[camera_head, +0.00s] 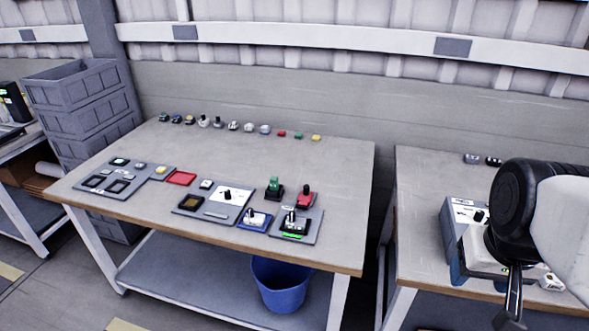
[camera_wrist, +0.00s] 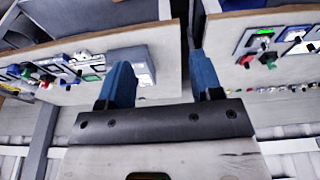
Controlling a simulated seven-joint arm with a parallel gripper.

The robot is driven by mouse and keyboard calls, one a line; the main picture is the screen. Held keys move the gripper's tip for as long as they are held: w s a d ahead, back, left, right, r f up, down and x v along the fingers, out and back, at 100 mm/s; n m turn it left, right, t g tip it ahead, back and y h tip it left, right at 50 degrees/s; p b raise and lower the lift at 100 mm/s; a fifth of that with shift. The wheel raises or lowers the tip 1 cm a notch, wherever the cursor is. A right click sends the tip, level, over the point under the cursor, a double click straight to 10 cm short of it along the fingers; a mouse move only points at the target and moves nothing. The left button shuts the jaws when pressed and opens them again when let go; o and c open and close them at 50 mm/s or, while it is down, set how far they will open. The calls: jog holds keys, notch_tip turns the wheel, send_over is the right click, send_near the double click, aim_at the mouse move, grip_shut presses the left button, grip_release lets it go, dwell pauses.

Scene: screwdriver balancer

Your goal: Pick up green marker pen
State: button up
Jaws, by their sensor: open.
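No green marker pen can be made out for certain in either view. In the head view a thin bright green strip (camera_head: 292,236) lies at the front edge of a grey plate on the middle table, too small to identify. A bright green patch (camera_wrist: 265,32) also shows at the upper right of the wrist view. My gripper (camera_wrist: 162,78) is open, its two blue fingers wide apart with nothing between them. In the head view my arm is over the right table, clear of the middle table, and hides part of the right table.
A grey box (camera_head: 462,210) stands on the right table. A blue bin (camera_head: 280,287) sits below. Stacked grey crates (camera_head: 85,100) stand left.

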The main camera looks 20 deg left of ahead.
jog(key=w+a+r+n, duration=0.1)
jog(key=w+a+n, duration=0.15)
jog(key=w, duration=0.55)
jog(key=w+a+r+n, duration=0.2)
jog(key=w+a, duration=0.2)
jog(key=w, duration=0.4)
jog(key=n+g, duration=0.3)
jog(key=n, duration=1)
send_over(274, 178)
jog(key=f, duration=2.3)
jog(key=shift+s+d+f, duration=0.1)
jog(key=shift+d, duration=0.2)
jog(key=shift+a+f, duration=0.2)
jog(key=shift+a, duration=0.1)
jog(key=shift+f, duration=0.1)
jog(key=shift+f, duration=1.2)
jog(key=shift+f, duration=0.1)
